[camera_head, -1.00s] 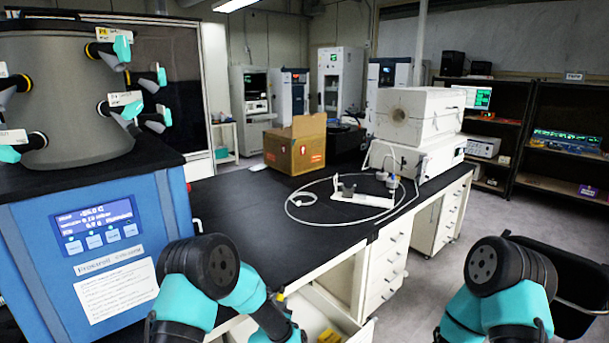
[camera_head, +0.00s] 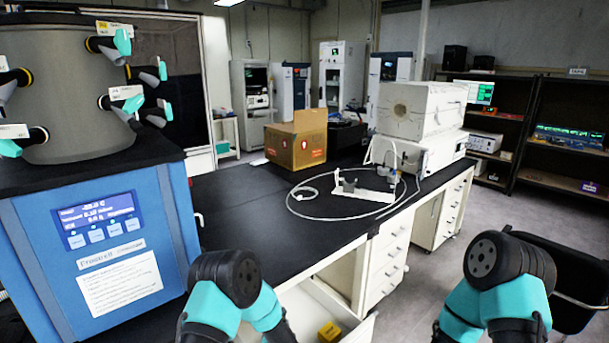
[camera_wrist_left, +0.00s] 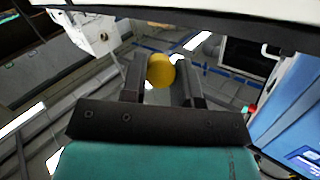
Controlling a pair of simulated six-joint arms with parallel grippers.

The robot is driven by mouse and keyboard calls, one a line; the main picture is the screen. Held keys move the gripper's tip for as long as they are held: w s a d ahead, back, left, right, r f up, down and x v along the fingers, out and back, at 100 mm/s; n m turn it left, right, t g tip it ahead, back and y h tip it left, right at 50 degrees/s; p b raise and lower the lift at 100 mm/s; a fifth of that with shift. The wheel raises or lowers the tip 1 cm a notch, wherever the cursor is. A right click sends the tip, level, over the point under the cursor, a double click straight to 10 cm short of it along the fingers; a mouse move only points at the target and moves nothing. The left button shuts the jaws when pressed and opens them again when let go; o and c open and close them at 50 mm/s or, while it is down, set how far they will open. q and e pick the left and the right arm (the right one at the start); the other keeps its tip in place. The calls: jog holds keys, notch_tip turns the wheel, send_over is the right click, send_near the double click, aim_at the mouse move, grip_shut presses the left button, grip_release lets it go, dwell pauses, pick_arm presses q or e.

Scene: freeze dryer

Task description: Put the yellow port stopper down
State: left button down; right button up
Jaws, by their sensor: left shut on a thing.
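The yellow port stopper (camera_wrist_left: 160,70) shows as a round yellow end between the fingers of my left gripper (camera_wrist_left: 160,88) in the left wrist view. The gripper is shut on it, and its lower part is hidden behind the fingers. In the head view I see links of both my arms at the bottom, but neither gripper's fingers.
A blue freeze dryer (camera_head: 110,255) with a grey chamber (camera_head: 62,95) and several valves stands at left. The black bench (camera_head: 270,215) is clear at its near part. An open white drawer (camera_head: 300,305) juts out below, with a yellow block (camera_head: 329,332) in it. A cardboard box (camera_head: 295,142) stands farther back.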

pick_arm(q)
jog(key=s+a+f, duration=0.2)
jog(key=a+f, duration=0.1)
jog(key=a, duration=0.3)
jog(key=s+a+f, duration=0.3)
jog(key=a+f, duration=0.1)
jog(key=a, duration=0.3)
jog(key=shift+s+f, duration=0.15)
jog(key=shift+s, duration=0.2)
jog(key=s+d+r+m+g+h, duration=0.2)
jog(key=d+r+m+h, duration=0.2)
jog(key=d+r, duration=0.3)
jog(key=s+d+r+m+g+h, duration=0.2)
jog(key=d+r+m+h, duration=0.2)
jog(key=r, duration=1)
jog(key=d+h, duration=0.2)
jog(key=d, duration=0.2)
jog(key=shift+d+h, duration=0.2)
jog(key=shift+h, duration=0.1)
pick_arm(e)
jog(key=shift+o, duration=0.5)
